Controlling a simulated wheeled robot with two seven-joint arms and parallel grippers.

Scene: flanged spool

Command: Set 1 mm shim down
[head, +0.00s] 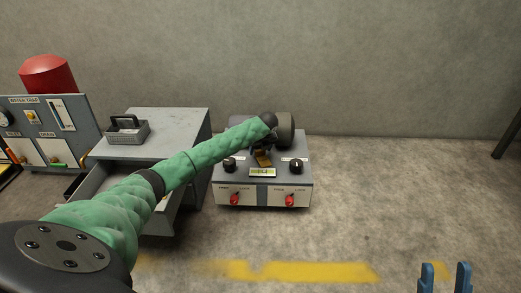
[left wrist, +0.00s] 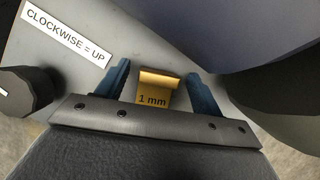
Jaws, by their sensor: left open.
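The 1 mm shim (left wrist: 155,90) is a small brass-yellow piece marked "1 mm". In the left wrist view it lies between the two blue fingers of my left gripper (left wrist: 162,88), with a gap on each side. In the head view the shim (head: 263,159) shows on top of the grey control box (head: 262,198), just behind its small display. My left gripper is open and points down over the box; the wrist partly hides its fingers in the head view. My right gripper (head: 445,277) shows two blue fingertips, apart, at the bottom right.
The box carries black knobs (head: 296,166), red switches (head: 289,200) and a dark rounded spool (head: 286,129) close to my left gripper. A grey cabinet (head: 180,122) with an open drawer and a small tray (head: 127,130) stands to the left.

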